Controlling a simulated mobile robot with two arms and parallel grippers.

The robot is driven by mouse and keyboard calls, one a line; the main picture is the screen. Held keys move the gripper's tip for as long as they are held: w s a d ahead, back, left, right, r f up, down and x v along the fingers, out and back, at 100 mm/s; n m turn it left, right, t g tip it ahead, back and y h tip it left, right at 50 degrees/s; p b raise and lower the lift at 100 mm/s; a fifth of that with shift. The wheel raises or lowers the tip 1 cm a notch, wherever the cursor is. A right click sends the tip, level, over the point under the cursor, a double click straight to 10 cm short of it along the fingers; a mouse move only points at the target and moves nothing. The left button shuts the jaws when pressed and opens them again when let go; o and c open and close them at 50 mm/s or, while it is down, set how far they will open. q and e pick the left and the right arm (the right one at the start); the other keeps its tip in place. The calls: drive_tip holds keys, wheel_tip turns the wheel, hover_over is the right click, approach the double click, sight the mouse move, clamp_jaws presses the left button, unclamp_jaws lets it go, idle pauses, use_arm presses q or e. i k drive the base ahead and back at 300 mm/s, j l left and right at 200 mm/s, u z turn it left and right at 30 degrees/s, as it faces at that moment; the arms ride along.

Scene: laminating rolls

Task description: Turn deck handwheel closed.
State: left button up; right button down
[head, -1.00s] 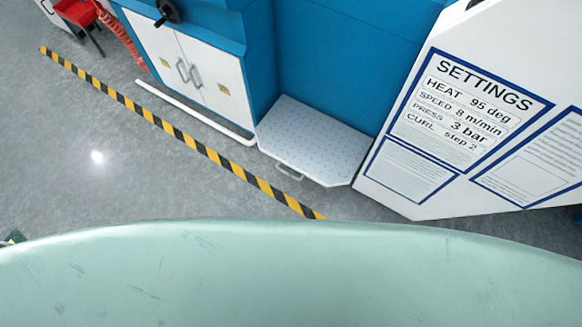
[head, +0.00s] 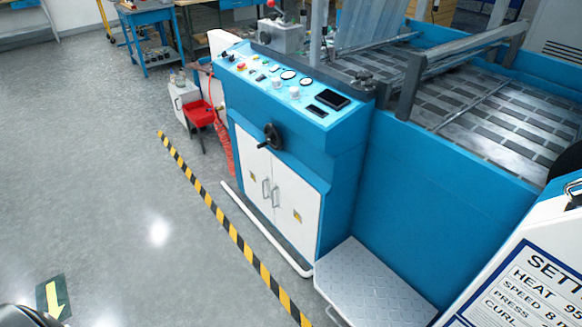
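A black handwheel (head: 270,137) with a side handle sits on the upper front of the blue machine cabinet (head: 340,150), above its white doors. A small dark knob-like fitting (head: 362,77) stands on the machine's top near the deck (head: 480,95). I cannot tell from this view which of these is the deck handwheel, or how far either is turned. Neither of my grippers is in view.
A sloped control panel (head: 290,85) tops the cabinet. A grey step plate (head: 375,283) and a white settings board (head: 520,280) stand at lower right. A yellow-black floor stripe (head: 222,220) runs along the front.

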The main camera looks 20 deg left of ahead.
sight(274, 138)
drive_tip(key=i+j, duration=0.15)
drive_tip(key=j, duration=0.25)
drive_tip(key=i+j+z, duration=0.1)
drive_tip(key=j, duration=0.35)
drive_tip(key=i+j, duration=0.1)
drive_tip(key=j, duration=0.35)
drive_tip(key=i+j+z, duration=0.1)
drive_tip(key=j, duration=0.3)
drive_tip(key=i+j, duration=0.15)
drive_tip(key=j, duration=0.3)
drive_tip(key=i+j, duration=0.1)
drive_tip(key=j, duration=0.35)
drive_tip(key=z, duration=0.05)
